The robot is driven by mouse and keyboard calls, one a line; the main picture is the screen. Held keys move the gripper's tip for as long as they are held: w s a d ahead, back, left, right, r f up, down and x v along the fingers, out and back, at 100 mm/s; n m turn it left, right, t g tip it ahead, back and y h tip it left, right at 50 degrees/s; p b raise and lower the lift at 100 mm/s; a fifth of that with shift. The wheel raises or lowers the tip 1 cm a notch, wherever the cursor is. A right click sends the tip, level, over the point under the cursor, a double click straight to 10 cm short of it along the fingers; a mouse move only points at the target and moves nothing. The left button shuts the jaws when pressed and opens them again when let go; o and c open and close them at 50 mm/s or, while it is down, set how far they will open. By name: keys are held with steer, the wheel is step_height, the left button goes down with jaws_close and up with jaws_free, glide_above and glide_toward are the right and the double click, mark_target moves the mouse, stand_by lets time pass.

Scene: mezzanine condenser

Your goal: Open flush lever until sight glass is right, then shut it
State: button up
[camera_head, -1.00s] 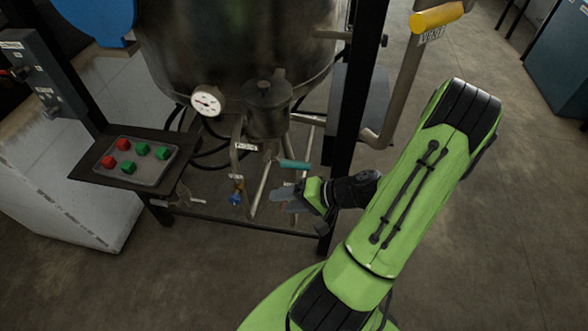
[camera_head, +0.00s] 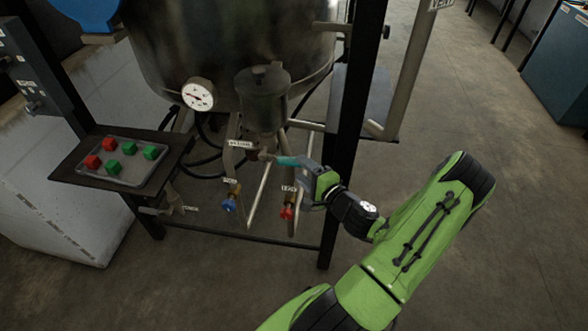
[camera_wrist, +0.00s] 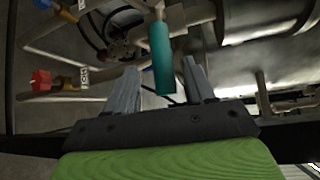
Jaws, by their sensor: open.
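The flush lever is a teal handle (camera_head: 288,161) on a pipe below the small grey pot (camera_head: 262,100). In the wrist view the teal handle (camera_wrist: 162,58) stands between my two fingers, with a gap on each side. My gripper (camera_head: 303,166) is open around the handle's outer end; it also shows in the wrist view (camera_wrist: 160,82). A label on the pipe near the handle is too small to read surely. No sight glass can be made out in these frames.
A blue valve (camera_head: 229,204) and a red valve (camera_head: 286,212) sit below the handle. A round gauge (camera_head: 198,95) is on the tank (camera_head: 225,40). A tray (camera_head: 140,178) with red and green blocks stands left. A black post (camera_head: 350,130) rises close to my gripper.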

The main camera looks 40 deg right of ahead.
mark_target(299, 166)
steer(key=w, duration=0.5)
steer(key=shift+d+f, duration=0.2)
steer(key=shift+d, duration=0.15)
steer(key=shift+c, duration=0.5)
jaws_close()
